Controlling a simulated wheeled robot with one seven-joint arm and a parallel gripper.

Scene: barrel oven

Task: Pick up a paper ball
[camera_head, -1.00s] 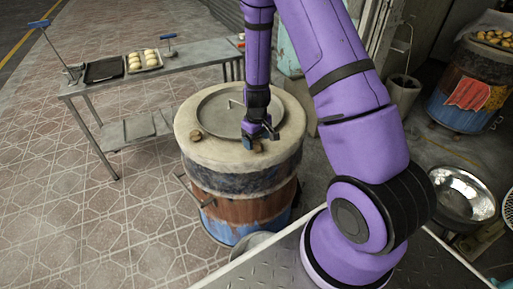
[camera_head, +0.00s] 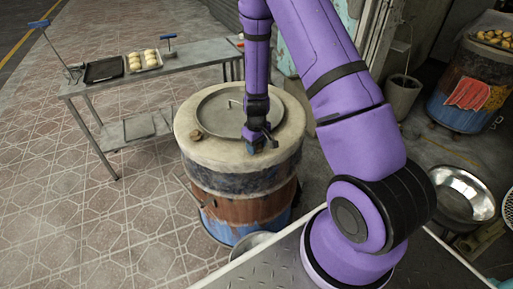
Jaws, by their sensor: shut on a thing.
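A small brown paper ball (camera_head: 196,135) rests on the pale top rim of the barrel oven (camera_head: 203,153), left of its round metal lid (camera_head: 222,118). My gripper (camera_head: 258,147) points down at the front right part of the rim. It is shut on a second paper ball, which its fingers largely hide. I cannot tell whether that ball still touches the rim.
A metal table (camera_head: 192,66) at the back left holds a dark tray (camera_head: 104,70) and a tray of buns (camera_head: 144,61). A metal bowl (camera_head: 462,194) stands at the right, below another barrel (camera_head: 455,108). The tiled floor at left is clear.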

